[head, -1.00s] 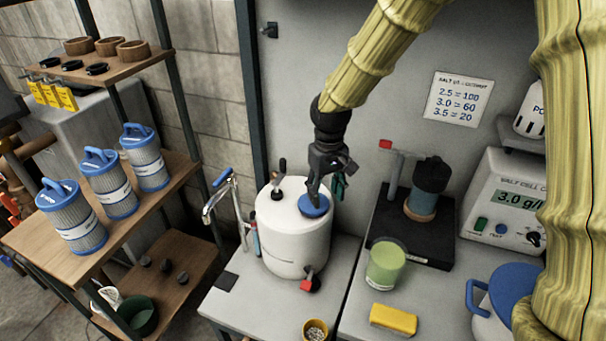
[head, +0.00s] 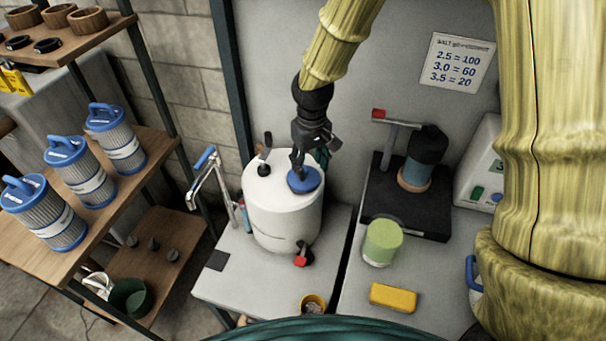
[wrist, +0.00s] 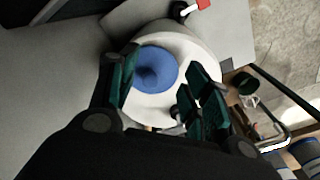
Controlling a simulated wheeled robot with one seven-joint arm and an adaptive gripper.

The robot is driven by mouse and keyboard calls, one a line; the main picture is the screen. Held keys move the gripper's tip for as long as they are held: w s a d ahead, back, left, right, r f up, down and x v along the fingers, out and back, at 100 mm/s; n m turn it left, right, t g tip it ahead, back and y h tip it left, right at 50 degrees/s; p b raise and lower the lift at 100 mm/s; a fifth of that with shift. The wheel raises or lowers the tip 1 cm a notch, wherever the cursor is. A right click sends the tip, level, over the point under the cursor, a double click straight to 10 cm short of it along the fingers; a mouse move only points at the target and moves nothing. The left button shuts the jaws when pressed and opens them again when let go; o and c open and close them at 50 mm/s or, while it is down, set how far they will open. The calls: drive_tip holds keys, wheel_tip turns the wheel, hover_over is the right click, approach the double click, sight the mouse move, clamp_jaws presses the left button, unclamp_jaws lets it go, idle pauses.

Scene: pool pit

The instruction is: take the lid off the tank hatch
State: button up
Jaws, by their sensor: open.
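The white tank (head: 283,222) stands upright on the grey bench. The blue round lid (head: 306,181) sits on its top, toward the right; it also shows in the wrist view (wrist: 150,62) with a small raised knob. My gripper (head: 298,170) comes down from above at the lid, with its fingers at the lid's upper left part in the head view. In the wrist view my gripper (wrist: 160,85) is open, its green finger pads apart on either side of the lid's near part. I cannot tell whether a finger touches the lid. The hatch opening is hidden under the lid.
A black-handled fitting (head: 264,168) rises from the tank top beside the lid. A red-tipped tap (head: 302,257) sticks out low in front. A green jar (head: 382,243) and yellow block (head: 393,298) stand to the right. A grey wall is close behind.

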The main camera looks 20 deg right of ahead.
sight(306, 180)
drive_tip(key=shift+g, duration=0.3)
drive_tip(key=w+f+p, duration=0.1)
drive_tip(key=w+f, duration=0.2)
drive_tip(key=w+f+p, duration=0.1)
drive_tip(key=w+f, duration=0.2)
drive_tip(key=shift+a+f, duration=0.2)
drive_tip(key=shift+f, duration=0.25)
drive_tip(key=shift+s, duration=0.7)
drive_tip(key=shift+s+r, duration=0.2)
drive_tip(key=shift+s, duration=0.25)
drive_tip(key=shift+s+r, duration=0.2)
drive_tip(key=shift+s, duration=0.25)
drive_tip(key=shift+s+r, duration=0.25)
drive_tip(key=shift+r, duration=0.05)
drive_tip(key=shift+c, duration=0.2)
drive_tip(key=shift+w+d+f, duration=0.1)
drive_tip(key=shift+w+f, duration=0.1)
drive_tip(key=c, duration=0.3)
drive_tip(key=shift+w+f, duration=0.45)
drive_tip(key=shift+w, duration=0.25)
drive_tip(key=c, duration=0.4)
drive_tip(key=shift+w+f, duration=0.2)
drive_tip(key=shift+w, duration=0.1)
drive_tip(key=c, duration=0.3)
drive_tip(key=shift+s+r, duration=0.25)
drive_tip(key=shift+s, duration=0.1)
clamp_jaws()
drive_tip(key=shift+w+f, duration=0.15)
drive_tip(key=shift+w, duration=0.1)
